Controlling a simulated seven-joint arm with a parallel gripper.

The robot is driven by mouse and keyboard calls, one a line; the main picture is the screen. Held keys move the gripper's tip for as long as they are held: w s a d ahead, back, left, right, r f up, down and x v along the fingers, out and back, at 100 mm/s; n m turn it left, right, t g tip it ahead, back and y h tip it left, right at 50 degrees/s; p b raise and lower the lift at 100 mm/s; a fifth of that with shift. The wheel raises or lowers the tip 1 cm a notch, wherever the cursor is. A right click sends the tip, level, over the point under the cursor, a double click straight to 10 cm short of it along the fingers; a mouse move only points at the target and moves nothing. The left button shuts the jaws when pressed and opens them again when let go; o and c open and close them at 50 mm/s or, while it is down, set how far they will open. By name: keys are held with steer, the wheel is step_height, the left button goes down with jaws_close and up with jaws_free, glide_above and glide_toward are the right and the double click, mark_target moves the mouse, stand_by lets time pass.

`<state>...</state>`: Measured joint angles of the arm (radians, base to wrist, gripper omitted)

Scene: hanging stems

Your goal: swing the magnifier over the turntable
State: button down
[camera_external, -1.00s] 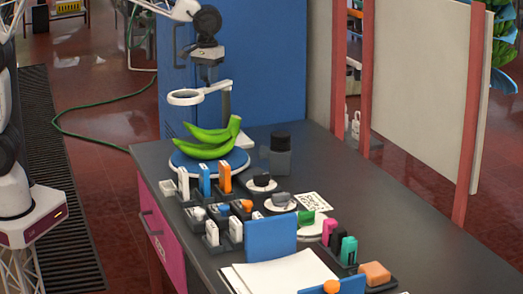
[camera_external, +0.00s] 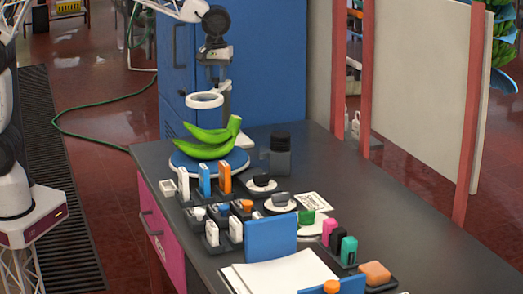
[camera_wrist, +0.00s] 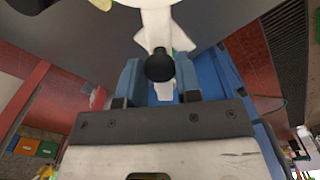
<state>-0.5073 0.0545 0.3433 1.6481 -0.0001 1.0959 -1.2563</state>
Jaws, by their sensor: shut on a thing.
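The magnifier (camera_external: 204,100) is a white ring on a white arm, with its stand rising at the back edge of the table. In the external view the ring is above the green bananas, apart from them. The bananas (camera_external: 205,152) lie on the round blue turntable (camera_external: 181,161). My gripper (camera_external: 222,84) is at the magnifier's arm, behind and right of the ring. In the wrist view my gripper (camera_wrist: 159,82) has its two fingers shut around a white part of the magnifier (camera_wrist: 155,28) with a black knob. The exact contact is partly hidden by the knob.
White, blue and orange blocks (camera_external: 204,180) stand in holders before the turntable. A dark jar (camera_external: 280,155) stands to its right. Several small items, a blue panel (camera_external: 270,238) and white paper (camera_external: 285,272) fill the front. A blue cabinet (camera_external: 265,70) stands behind; the table's right side is clear.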

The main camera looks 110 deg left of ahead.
steer(key=c, duration=0.8)
jaws_free()
steer(key=shift+r, duration=0.1)
steer(key=shift+r, duration=3.8)
steer(key=shift+d, duration=0.1)
steer(key=shift+s+d+r, duration=0.1)
steer(key=shift+s+d, duration=0.05)
steer(key=shift+d, duration=0.1)
steer(key=s+d+r+m+t, duration=0.1)
steer(key=s+d+m, duration=0.4)
steer(key=s+d, duration=0.5)
steer(key=s+d+m, duration=0.5)
steer(key=d, duration=0.8)
steer(key=s+d+f+m, duration=0.3)
steer(key=s+d, duration=0.1)
steer(key=s, duration=0.3)
steer(key=s+d+f+m+t, duration=0.1)
steer(key=s+d+m, duration=0.3)
steer(key=s, duration=0.4)
steer(key=s+d+f+m, duration=0.3)
steer(key=s+d+f, duration=0.1)
steer(key=s+d, duration=0.2)
steer(key=shift+s+f+t, duration=0.3)
steer(key=shift+s, duration=0.55)
